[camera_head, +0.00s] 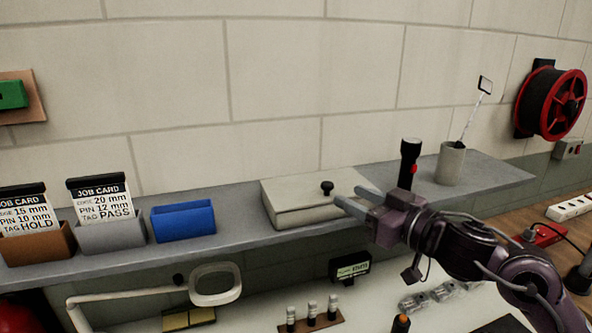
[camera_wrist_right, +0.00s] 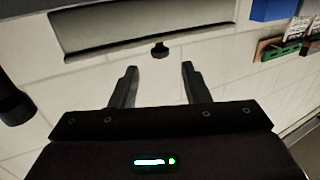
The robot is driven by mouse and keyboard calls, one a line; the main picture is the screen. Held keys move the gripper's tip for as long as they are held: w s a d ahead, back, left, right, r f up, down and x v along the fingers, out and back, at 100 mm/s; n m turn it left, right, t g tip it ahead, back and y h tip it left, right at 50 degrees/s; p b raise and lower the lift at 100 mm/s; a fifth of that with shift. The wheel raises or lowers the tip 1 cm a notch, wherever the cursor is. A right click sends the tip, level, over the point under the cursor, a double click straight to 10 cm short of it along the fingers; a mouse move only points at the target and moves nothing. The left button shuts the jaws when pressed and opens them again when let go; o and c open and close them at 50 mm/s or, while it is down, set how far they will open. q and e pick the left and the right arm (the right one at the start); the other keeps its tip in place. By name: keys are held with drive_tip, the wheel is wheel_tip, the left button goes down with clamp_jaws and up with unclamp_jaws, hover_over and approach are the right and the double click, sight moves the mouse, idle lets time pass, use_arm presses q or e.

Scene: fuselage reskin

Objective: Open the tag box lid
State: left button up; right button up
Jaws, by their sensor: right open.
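The tag box (camera_head: 290,217) is a low beige box on the grey shelf, with its lid (camera_head: 290,191) shut. A black knob (camera_head: 327,187) stands on the lid near its right side. My right gripper (camera_head: 351,197) is open and empty, at the right end of the box, with its fingers pointing left toward the knob. In the right wrist view, the knob (camera_wrist_right: 160,50) shows beyond and between the two open fingertips (camera_wrist_right: 159,67), apart from both. The box (camera_wrist_right: 90,32) fills the top of that view. My left gripper is not in view.
A black flashlight (camera_head: 409,163) stands upright just behind my right gripper. A cup (camera_head: 450,164) with a mirror stick is farther right. A blue holder (camera_head: 183,221) and two job card holders sit left of the box. A white magnifier lamp (camera_head: 215,284) is below the shelf.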

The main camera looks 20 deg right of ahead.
sight(329, 184)
drive_tip(key=shift+w+a+r+p, duration=0.15)
drive_tip(key=shift+w+a+p, duration=0.05)
drive_tip(key=shift+w, duration=0.2)
drive_tip(key=shift+w+a+r+p, duration=0.15)
drive_tip(key=shift+w+p, duration=0.05)
drive_tip(key=shift+w, duration=0.2)
drive_tip(key=shift+p+x, duration=0.85)
drive_tip(key=shift+x, duration=1.9)
drive_tip(key=shift+w+f, duration=0.15)
drive_tip(key=shift+f, duration=0.05)
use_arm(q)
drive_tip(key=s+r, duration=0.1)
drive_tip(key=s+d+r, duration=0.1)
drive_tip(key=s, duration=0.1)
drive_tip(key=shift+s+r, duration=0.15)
use_arm(e)
clamp_jaws()
